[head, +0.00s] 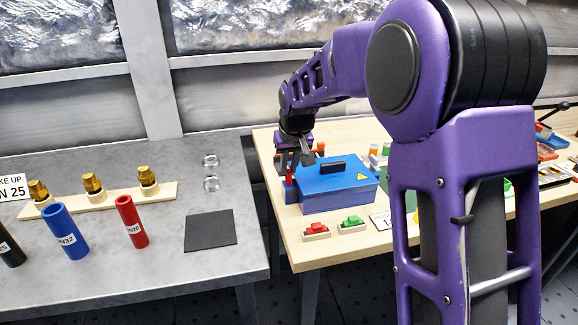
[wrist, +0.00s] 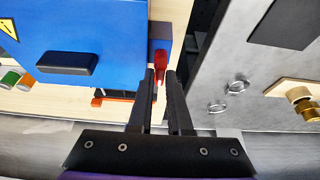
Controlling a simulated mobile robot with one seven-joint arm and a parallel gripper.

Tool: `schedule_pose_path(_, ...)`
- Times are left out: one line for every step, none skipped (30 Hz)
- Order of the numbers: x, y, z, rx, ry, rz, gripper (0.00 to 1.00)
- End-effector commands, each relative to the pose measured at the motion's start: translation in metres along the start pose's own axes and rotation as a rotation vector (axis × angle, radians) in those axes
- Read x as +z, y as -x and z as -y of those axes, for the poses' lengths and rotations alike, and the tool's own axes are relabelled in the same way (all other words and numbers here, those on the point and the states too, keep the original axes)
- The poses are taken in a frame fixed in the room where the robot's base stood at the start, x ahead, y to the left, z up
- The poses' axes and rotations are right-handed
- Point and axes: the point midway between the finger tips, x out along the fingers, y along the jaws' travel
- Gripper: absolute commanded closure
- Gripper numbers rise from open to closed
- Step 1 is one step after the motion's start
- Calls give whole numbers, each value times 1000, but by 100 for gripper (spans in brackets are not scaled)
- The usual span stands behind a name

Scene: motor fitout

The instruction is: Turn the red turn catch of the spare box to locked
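The spare box (head: 337,188) is blue, with a black handle and a yellow warning label, and sits on the wooden table. It also shows in the wrist view (wrist: 100,25). Its red turn catch (wrist: 160,58) is on the box's side near the corner, its narrow end pointing toward my gripper. My gripper (wrist: 160,74) is open. Its two black fingers reach to either side of the catch's narrow end, with a small gap between them. Whether a finger touches the catch I cannot tell. In the head view my gripper (head: 306,160) is at the box's left end.
A red button (head: 316,228) and a green button (head: 351,222) stand in front of the box. Jars with orange and green lids (head: 374,150) are behind it. On the left, a grey table (head: 200,200) holds coloured tubes, brass fittings, clear rings and a black mat (head: 211,231).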

Motion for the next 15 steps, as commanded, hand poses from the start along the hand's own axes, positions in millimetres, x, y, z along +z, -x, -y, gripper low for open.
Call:
schedule_pose_path(0, 0, 0, 0, 0, 0, 94)
schedule_pose_path(0, 0, 0, 0, 0, 0, 99)
schedule_pose_path(0, 0, 0, 0, 0, 0, 100)
schedule_pose_path(0, 0, 0, 0, 0, 0, 100)
schedule_pose_path(0, 0, 0, 0, 0, 0, 100)
schedule_pose_path(0, 0, 0, 0, 0, 0, 100)
schedule_pose_path(0, 0, 0, 0, 0, 0, 100)
schedule_pose_path(0, 0, 0, 0, 0, 0, 100)
schedule_pose_path(0, 0, 0, 0, 0, 0, 100)
schedule_pose_path(0, 0, 0, 0, 0, 0, 100)
schedule_pose_path(0, 0, 0, 0, 0, 0, 100)
schedule_pose_path(0, 0, 0, 1, -2, 0, 100)
schedule_pose_path(0, 0, 0, 2, -3, 0, 100)
schedule_pose_path(0, 0, 0, 3, -6, 0, 100)
schedule_pose_path(0, 0, 0, 5, -11, 0, 100)
